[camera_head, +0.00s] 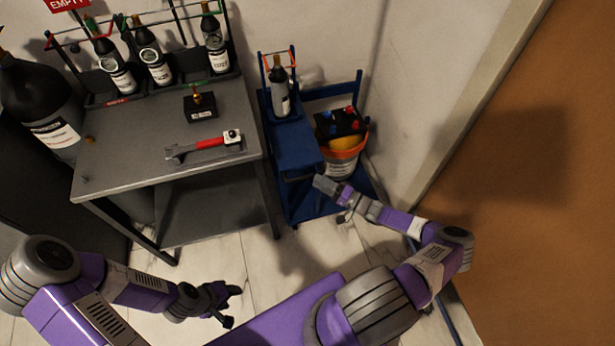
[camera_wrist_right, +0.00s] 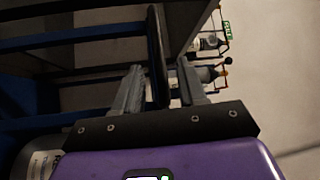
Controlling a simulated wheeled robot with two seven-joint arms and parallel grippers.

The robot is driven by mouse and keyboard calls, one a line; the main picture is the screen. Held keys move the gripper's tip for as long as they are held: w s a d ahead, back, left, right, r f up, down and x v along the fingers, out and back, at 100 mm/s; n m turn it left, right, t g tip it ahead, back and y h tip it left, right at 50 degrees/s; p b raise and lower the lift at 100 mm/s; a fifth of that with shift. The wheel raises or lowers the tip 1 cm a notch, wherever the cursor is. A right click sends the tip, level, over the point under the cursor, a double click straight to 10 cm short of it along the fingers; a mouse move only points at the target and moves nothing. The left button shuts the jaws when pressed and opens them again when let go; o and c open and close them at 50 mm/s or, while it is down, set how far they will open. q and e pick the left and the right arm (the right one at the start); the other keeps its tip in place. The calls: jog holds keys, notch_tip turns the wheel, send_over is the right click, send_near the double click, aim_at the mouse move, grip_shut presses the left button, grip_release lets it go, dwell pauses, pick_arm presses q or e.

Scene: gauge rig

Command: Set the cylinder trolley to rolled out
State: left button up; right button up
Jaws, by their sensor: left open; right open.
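The blue cylinder trolley (camera_head: 297,150) stands between the grey bench and the wall in the head view. A dark-necked gas cylinder (camera_head: 280,95) stands upright on it, within a small blue frame with an orange bar. My right gripper (camera_head: 322,186) is at the trolley's front right. In the right wrist view its open fingers (camera_wrist_right: 160,75) stand either side of a dark upright bar (camera_wrist_right: 157,45); I cannot tell whether they touch it. My left gripper (camera_head: 226,303) is open and empty above the floor, in front of the bench.
A bucket (camera_head: 341,165) with a black box on top stands at the trolley's right. Tiled floor (camera_head: 265,265) lies clear before the trolley.

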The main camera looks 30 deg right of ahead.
aim_at(307, 175)
jog(key=b+x, duration=0.1)
jog(key=x, duration=0.4)
jog(key=shift+w+a, duration=0.15)
jog(key=shift+a, duration=0.05)
grip_shut()
